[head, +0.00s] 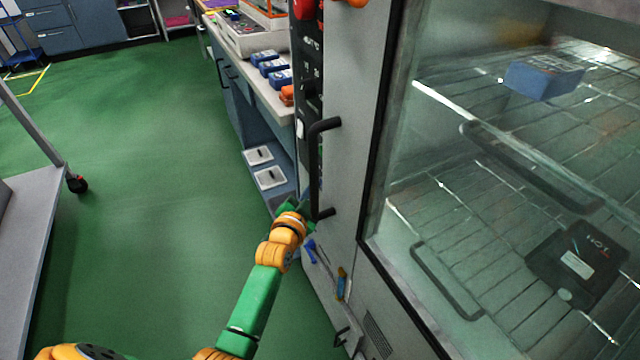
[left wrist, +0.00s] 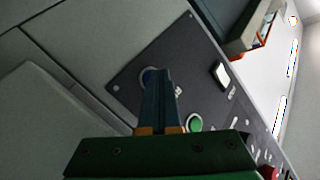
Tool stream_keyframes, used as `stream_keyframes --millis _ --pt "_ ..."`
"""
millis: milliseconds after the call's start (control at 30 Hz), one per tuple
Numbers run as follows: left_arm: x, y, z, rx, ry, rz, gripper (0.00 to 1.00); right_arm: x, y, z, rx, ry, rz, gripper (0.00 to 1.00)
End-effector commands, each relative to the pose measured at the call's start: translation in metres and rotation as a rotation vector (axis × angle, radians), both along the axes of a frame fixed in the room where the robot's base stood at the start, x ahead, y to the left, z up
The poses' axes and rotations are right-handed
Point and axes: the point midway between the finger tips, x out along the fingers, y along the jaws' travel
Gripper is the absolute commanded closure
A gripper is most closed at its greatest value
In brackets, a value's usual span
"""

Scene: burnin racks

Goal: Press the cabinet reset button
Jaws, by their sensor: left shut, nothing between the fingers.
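The cabinet (head: 345,70) stands at the right with a dark control panel (head: 310,88) along its front edge. In the left wrist view the panel (left wrist: 190,62) carries a dark blue round button (left wrist: 147,76), a green round button (left wrist: 194,122) and a white rocker switch (left wrist: 221,74). Labels are too small to read, so I cannot tell which is reset. My left gripper (head: 303,206) is low by the panel, beside the door handle. Its shut, empty fingertips (left wrist: 158,73) overlap the blue button and partly hide it; contact cannot be told. My right gripper is not in view.
A black door handle (head: 320,165) sticks out close to my left gripper. Behind the glass door are wire racks, a blue box (head: 543,78) and a black unit (head: 572,262). A workbench (head: 270,92) stands beyond the cabinet. Green floor at left is free; a grey cart (head: 30,235) is at the edge.

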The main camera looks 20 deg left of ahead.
Motion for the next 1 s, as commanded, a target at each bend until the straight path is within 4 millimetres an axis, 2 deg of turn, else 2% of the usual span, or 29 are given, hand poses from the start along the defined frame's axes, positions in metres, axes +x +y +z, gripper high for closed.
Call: stream_keyframes --millis 267,633,1000 --pt "-0.010 0.009 0.002 0.002 0.001 0.000 1.00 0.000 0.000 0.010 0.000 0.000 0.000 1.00" --pt "-0.015 0.013 0.001 0.002 0.001 0.000 1.00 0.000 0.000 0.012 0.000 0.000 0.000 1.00" --pt "-0.042 0.038 0.002 0.002 0.001 0.000 1.00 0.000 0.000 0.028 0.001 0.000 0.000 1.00"
